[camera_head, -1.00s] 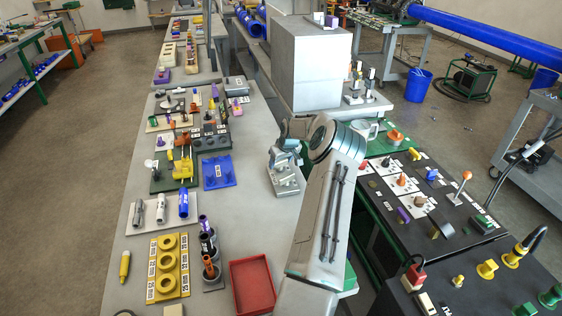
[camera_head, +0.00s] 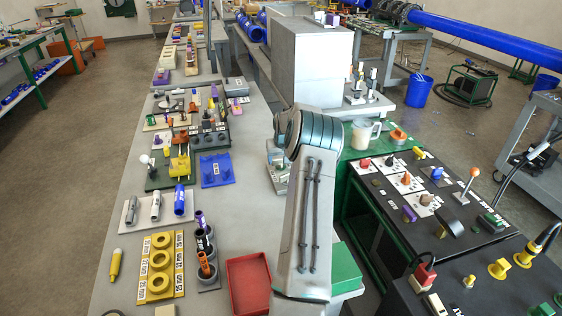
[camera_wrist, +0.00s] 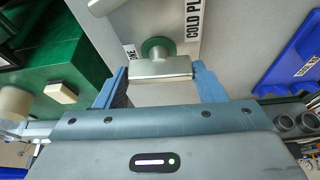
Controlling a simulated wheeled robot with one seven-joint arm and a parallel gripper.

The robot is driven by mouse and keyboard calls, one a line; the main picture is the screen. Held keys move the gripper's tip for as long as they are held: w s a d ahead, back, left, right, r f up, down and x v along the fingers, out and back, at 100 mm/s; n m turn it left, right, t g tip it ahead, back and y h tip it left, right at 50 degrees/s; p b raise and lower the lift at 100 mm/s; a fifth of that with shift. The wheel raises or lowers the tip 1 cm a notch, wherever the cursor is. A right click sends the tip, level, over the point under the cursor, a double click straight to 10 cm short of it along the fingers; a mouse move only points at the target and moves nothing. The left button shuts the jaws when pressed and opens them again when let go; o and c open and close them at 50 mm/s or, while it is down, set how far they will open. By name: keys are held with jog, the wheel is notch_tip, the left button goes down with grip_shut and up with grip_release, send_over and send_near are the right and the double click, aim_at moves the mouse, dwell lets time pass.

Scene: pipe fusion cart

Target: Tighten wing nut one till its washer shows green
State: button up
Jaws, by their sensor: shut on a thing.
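In the wrist view, my gripper (camera_wrist: 159,72) has its two blue-grey fingers on either side of a silver wing nut (camera_wrist: 162,69), beside the label ending in "NE". It is shut on the nut's wide wings. A green washer (camera_wrist: 152,43) shows as a ring around the metal stem just beyond the wings. The nut stands on a pale plate (camera_wrist: 216,52) lettered "COLD PL".
A silver rounded part (camera_wrist: 108,7) lies past the nut in the wrist view. In the head view, a red tray (camera_head: 249,283) and blue plate (camera_head: 217,171) sit left of my arm.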

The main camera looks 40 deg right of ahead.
jog(key=o, duration=1)
jog(key=b+v, duration=0.2)
jog(key=v, duration=1.2)
jog(key=shift+w+b, duration=0.1)
jog(key=shift+b, duration=0.2)
jog(key=shift+f, duration=0.1)
